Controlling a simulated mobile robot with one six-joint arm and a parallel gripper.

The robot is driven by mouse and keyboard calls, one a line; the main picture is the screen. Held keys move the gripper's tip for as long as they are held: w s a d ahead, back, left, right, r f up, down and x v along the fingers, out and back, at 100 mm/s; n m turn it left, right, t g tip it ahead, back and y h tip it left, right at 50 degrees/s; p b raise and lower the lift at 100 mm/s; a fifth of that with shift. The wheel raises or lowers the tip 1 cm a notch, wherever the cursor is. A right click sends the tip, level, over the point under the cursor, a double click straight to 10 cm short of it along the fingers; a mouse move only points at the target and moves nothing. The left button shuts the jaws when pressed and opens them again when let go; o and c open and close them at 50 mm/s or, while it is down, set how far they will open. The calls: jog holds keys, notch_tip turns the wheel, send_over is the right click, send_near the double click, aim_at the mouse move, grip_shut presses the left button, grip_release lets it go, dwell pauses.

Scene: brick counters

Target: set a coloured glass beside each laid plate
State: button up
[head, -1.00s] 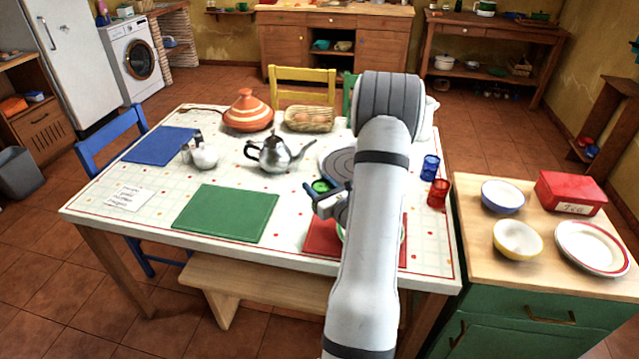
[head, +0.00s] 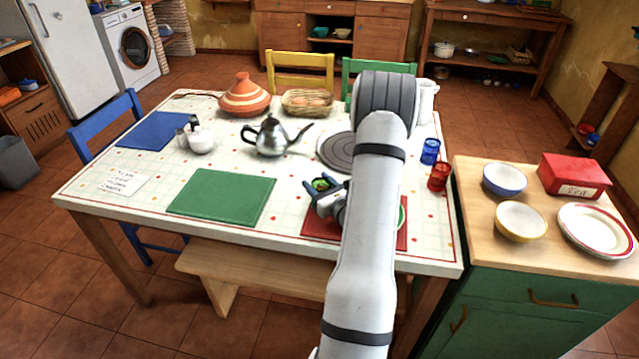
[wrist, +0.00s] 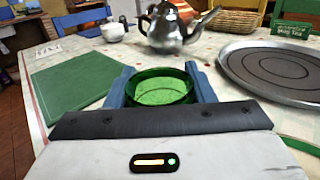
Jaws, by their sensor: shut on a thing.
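My gripper (head: 322,190) is shut on a green glass (wrist: 160,92), which stands upright between the fingers in the wrist view. In the head view it is at the back left of the red mat (head: 318,228); its height above the table is hard to tell. A plate with a green rim (head: 402,216) lies on the red mat, mostly hidden by my arm. A blue glass (head: 430,151) and a red glass (head: 438,176) stand at the table's right edge. The green mat (head: 222,197) and the blue mat (head: 160,131) are bare.
A steel teapot (head: 271,138), a white pot (head: 201,141), a tagine (head: 244,97), a basket (head: 308,102) and a round grey tray (head: 336,150) stand on the table. The right counter holds a blue bowl (head: 504,179), a yellow bowl (head: 521,221), a plate (head: 597,230) and a red tin (head: 574,176).

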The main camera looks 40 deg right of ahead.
jog(key=shift+f+b, duration=0.6)
jog(key=shift+f, duration=0.05)
jog(key=o, duration=1.2)
jog(key=s, duration=0.7)
jog(key=shift+s+a+r+b, duration=0.1)
jog(key=shift+s+a+b, duration=0.2)
jog(key=shift+s+b, duration=0.1)
